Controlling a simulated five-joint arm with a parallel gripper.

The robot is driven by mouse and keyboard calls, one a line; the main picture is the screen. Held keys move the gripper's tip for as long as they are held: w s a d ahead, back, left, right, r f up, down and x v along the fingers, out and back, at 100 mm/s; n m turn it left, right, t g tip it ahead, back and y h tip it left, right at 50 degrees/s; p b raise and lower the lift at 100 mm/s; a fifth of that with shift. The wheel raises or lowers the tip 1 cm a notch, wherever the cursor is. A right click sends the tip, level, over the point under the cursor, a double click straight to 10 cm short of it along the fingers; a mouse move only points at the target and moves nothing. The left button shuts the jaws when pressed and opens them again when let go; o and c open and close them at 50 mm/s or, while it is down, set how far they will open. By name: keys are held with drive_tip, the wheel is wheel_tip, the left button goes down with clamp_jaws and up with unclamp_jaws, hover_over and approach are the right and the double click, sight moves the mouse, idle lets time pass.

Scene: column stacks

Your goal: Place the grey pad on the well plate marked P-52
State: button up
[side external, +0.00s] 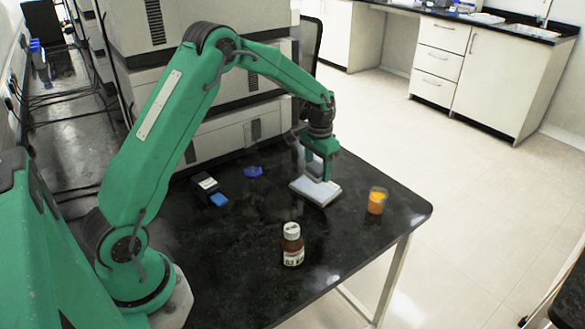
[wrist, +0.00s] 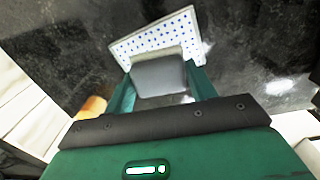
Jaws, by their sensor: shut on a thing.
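The grey pad (wrist: 160,78) is between the two green fingers of my gripper (wrist: 161,88) in the wrist view, and the gripper is shut on it. A white well plate (wrist: 158,38) with rows of blue dots lies just beyond the pad, which covers part of its near side. In the side view the pale plate (side external: 326,196) lies on the black table, with my gripper (side external: 317,176) pointing down over it. I cannot tell whether the pad touches the plate. The pad is hard to make out in the side view, and no P-52 marking is readable.
An orange-filled cup (side external: 376,203) stands right of the plate, near the table's right edge. A brown bottle (side external: 292,248) with a white cap stands in front. A dark box with a blue part (side external: 209,191) and a small blue item (side external: 253,171) lie to the left.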

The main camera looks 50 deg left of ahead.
sight(318, 166)
drive_tip(key=shift+f, duration=1.15)
drive_tip(key=shift+f, duration=0.15)
drive_tip(key=o, duration=1)
wheel_tip(318, 166, up, 12)
drive_tip(key=shift+r, duration=0.2)
